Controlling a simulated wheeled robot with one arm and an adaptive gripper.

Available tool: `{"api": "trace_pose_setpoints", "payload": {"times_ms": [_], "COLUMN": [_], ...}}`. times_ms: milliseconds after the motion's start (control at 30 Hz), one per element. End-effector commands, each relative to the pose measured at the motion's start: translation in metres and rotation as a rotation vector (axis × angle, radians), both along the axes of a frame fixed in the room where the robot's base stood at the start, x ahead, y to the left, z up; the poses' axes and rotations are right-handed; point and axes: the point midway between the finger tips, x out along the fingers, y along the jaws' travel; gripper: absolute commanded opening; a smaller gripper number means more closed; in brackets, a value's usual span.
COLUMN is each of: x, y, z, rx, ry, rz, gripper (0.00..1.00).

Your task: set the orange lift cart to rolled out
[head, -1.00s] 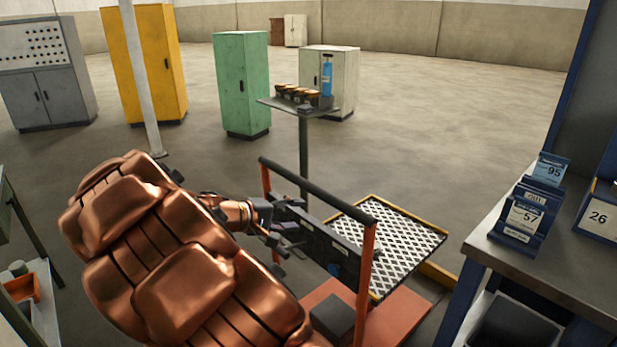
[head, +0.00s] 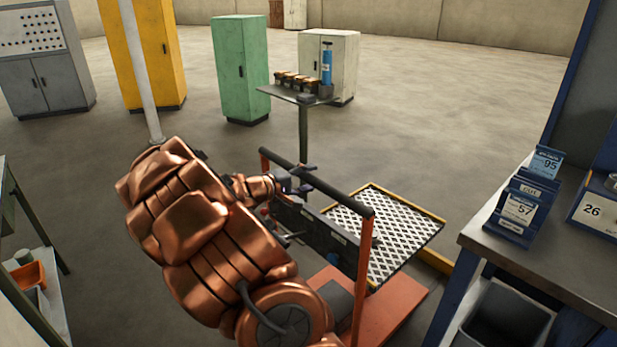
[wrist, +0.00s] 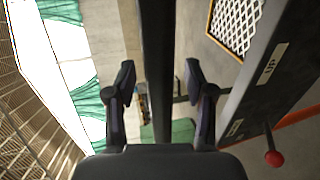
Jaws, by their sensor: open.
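The orange lift cart (head: 392,318) stands in front of me, with orange posts, a dark push bar (head: 322,184) across their tops and a yellow-edged mesh platform (head: 393,236) beyond. A dark panel with labels hangs below the bar. My gripper (head: 308,179) is at the bar, partly hidden by my copper arm in the head view. In the wrist view the bar (wrist: 157,65) runs between the two spread fingers of my gripper (wrist: 160,85). The fingers stand apart from it on both sides. The panel (wrist: 265,75) shows an "UP" label, and a red-knobbed lever (wrist: 273,158) is beside it.
A workbench (head: 560,260) with number card holders is close on the right. A small stand (head: 303,135) with a blue bottle is behind the cart. Green (head: 240,70), yellow and white cabinets stand farther back. A shelf (head: 45,300) is at the left edge. Open floor lies beyond the cart.

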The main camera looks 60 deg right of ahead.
Motion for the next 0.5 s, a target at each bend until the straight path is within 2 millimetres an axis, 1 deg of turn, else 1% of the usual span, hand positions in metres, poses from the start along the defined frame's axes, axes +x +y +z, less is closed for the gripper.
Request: {"api": "trace_pose_setpoints", "payload": {"times_ms": [133,400,467,500], "x": [-0.0023,-0.0023,-0.0023,-0.0023], "y": [-0.0064,-0.0073,-0.0073,-0.0072], "z": [-0.0009,-0.0012,-0.0012,-0.0012], "rx": [0.0,0.0,0.0,0.0], "ry": [-0.001,-0.001,-0.001,-0.001], "rz": [-0.001,0.0,-0.001,-0.001], "gripper": [0.54,0.54,0.48,0.44]}}
